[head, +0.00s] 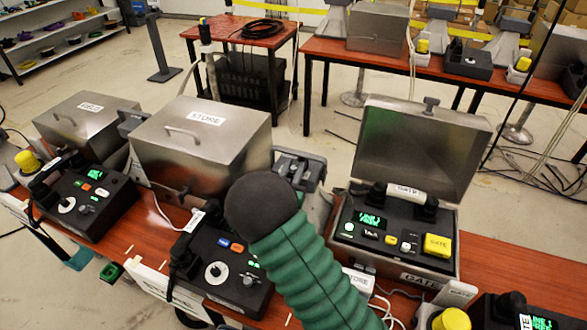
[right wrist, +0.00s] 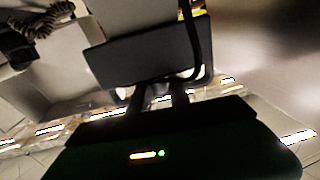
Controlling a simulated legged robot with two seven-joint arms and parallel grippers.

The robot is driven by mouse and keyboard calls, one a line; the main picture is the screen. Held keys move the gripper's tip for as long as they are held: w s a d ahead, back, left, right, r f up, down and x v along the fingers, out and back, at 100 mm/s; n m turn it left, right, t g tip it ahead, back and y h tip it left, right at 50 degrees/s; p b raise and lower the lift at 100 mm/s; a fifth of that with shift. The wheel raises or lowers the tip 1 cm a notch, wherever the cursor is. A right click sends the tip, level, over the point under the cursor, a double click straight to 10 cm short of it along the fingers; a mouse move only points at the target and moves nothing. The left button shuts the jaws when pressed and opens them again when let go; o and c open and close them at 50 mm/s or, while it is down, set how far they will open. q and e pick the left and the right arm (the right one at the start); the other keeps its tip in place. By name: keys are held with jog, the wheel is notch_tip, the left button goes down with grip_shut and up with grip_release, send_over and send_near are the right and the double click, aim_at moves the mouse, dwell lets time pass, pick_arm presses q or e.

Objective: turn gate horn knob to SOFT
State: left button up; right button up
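The gate phone is a metal box (head: 440,258) with its lid (head: 425,145) standing open, right of centre in the head view. Its dark panel has a green-lit display (head: 370,219), small controls and a yellow GATE button (head: 438,245). A dark handset (head: 403,197) with a white label lies across its back. I cannot make out the horn knob or its setting. My right arm is green and ribbed, and its dark rounded end (head: 262,205) is left of the gate box, apparently above the table. Its fingers are not clear. My left gripper is out of view.
The store phone (head: 235,245) is partly behind my right arm, with a closed metal STORE box (head: 200,140) behind it. The field phone (head: 85,200) stands at left. Another phone (head: 500,315) is at bottom right. In the blurred wrist view, a dark body (right wrist: 200,150) carries small lights.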

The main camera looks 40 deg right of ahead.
grip_shut()
jog(key=shift+n+t, duration=0.3)
jog(key=shift+t, duration=0.1)
jog(key=n+t+y+b, duration=0.2)
jog(key=n+t+y, duration=0.1)
jog(key=t+y, duration=0.1)
jog(key=shift+s+d+f, duration=0.1)
jog(key=shift+f, duration=0.05)
jog(key=n+t+y+b, duration=0.1)
jog(key=n+t+y, duration=0.1)
jog(key=n+y, duration=0.1)
jog(key=shift+y+b, duration=0.4)
jog(key=n+t+y+b, duration=0.1)
jog(key=n+y, duration=0.1)
jog(key=y, duration=0.2)
jog(key=shift+n, duration=0.4)
jog(key=shift+n+y, duration=1.8)
jog(key=shift+y, duration=1)
jog(key=shift+r, duration=0.2)
